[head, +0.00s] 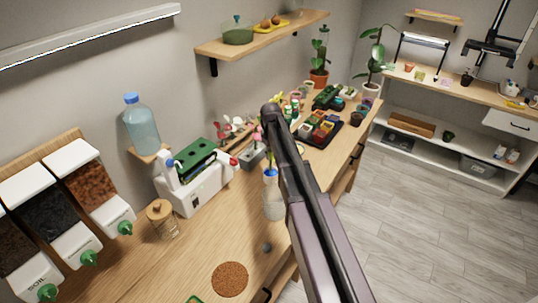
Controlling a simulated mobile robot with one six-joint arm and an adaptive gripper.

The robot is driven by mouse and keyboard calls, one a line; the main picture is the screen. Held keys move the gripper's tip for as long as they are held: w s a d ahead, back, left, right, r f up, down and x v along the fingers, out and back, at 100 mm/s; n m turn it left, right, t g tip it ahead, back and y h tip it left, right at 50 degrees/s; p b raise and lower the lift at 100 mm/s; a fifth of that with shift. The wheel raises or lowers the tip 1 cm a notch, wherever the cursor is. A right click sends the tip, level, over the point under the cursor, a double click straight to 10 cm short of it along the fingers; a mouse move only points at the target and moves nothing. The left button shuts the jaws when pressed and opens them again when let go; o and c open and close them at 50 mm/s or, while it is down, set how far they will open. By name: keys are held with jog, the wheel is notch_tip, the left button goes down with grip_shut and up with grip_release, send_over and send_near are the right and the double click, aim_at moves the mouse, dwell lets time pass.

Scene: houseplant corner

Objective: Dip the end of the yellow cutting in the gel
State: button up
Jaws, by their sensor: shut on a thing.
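My arm crosses the middle of the head view from the bottom right up to a joint above the bench, and its links hide the bench behind them. My gripper is not visible. I cannot make out the yellow cutting. A pale see-through jar (273,205) stands left of my arm, partly hidden. A small blue item (270,173) shows just above it, also partly covered. I cannot tell whether either one holds the gel.
The wooden bench (200,255) carries a cork mat (230,279), a glass jar (160,216), a white machine (192,180) and a dark tray (322,130) of small pots. Dispensers (85,185) stand at the left. The bench front left of my arm is mostly clear.

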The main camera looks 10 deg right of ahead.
jog(key=shift+r+p, duration=3.3)
jog(key=shift+r, duration=0.15)
jog(key=shift+r, duration=0.1)
notch_tip(320, 180, up, 7)
jog(key=p, duration=0.7)
notch_tip(320, 180, down, 11)
jog(key=b, duration=1)
jog(key=shift+b, duration=0.35)
